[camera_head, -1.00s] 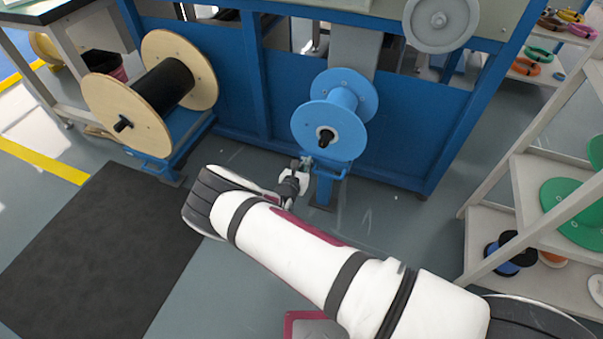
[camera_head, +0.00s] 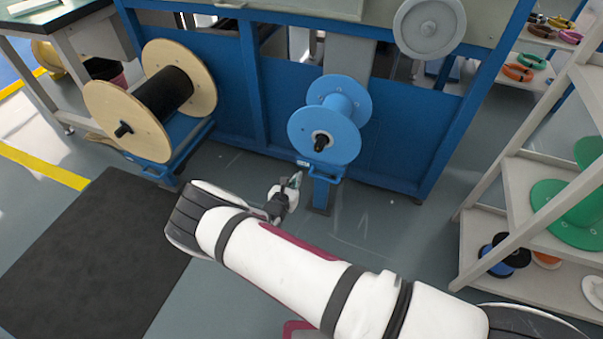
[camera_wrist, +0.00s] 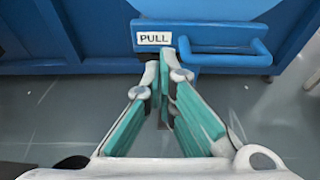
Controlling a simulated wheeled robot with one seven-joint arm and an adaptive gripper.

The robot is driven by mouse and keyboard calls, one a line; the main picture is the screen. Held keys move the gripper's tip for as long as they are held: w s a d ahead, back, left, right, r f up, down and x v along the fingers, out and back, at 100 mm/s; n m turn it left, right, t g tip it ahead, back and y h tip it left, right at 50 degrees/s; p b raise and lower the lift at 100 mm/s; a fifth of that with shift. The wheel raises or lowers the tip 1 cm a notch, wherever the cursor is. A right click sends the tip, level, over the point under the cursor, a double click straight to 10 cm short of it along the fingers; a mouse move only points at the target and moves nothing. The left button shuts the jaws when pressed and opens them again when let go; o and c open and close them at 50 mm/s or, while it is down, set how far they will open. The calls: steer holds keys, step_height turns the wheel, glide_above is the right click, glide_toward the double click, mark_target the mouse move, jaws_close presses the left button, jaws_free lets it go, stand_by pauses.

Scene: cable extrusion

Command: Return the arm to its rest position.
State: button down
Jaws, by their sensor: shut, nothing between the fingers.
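My arm reaches across the lower middle of the head view, with my gripper (camera_head: 295,181) at its far end, just in front of and left of the blue spool stand. In the wrist view my gripper (camera_wrist: 168,55) has its green-padded fingers converging to closed tips with nothing between them. The tips appear just below a blue handle (camera_wrist: 225,50) and a "PULL" label (camera_wrist: 154,38). The gripper looks apart from the handle, though the exact gap cannot be told.
A blue spool (camera_head: 330,120) sits on the stand by the blue machine frame (camera_head: 400,140). A wooden spool (camera_head: 130,120) with black cable stands left. A white shelf (camera_head: 490,220) with spools stands right. A dark mat (camera_head: 90,260) lies on the floor at left.

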steer(key=p+v, duration=0.2)
steer(key=v, duration=0.6)
steer(key=d+r+m+g+h, duration=0.25)
steer(key=d+r+m, duration=0.3)
steer(key=r, duration=0.45)
steer(key=s+d+r+m+g+h, duration=0.1)
steer(key=d+r+m+g, duration=0.2)
steer(key=d+r+m, duration=0.45)
steer(key=d+r+m+g+h, duration=0.2)
steer(key=d+r+m+g, duration=0.15)
steer(key=r, duration=0.85)
steer(key=s+d+r+m+g+y, duration=0.35)
steer(key=s+d+r+m, duration=0.45)
steer(key=s+r, duration=0.5)
steer(key=s+r+m+y, duration=0.3)
steer(key=s+m+y, duration=0.1)
steer(key=s, duration=0.9)
steer(key=s+r+m+y, duration=0.3)
steer(key=s, duration=1.1)
step_height(320, 180, up, 27)
steer(key=t+p, duration=0.3)
steer(key=p, duration=2.2)
steer(key=shift+a+r+p, duration=0.15)
steer(key=shift+a+p, duration=0.1)
steer(key=shift+p, duration=0.1)
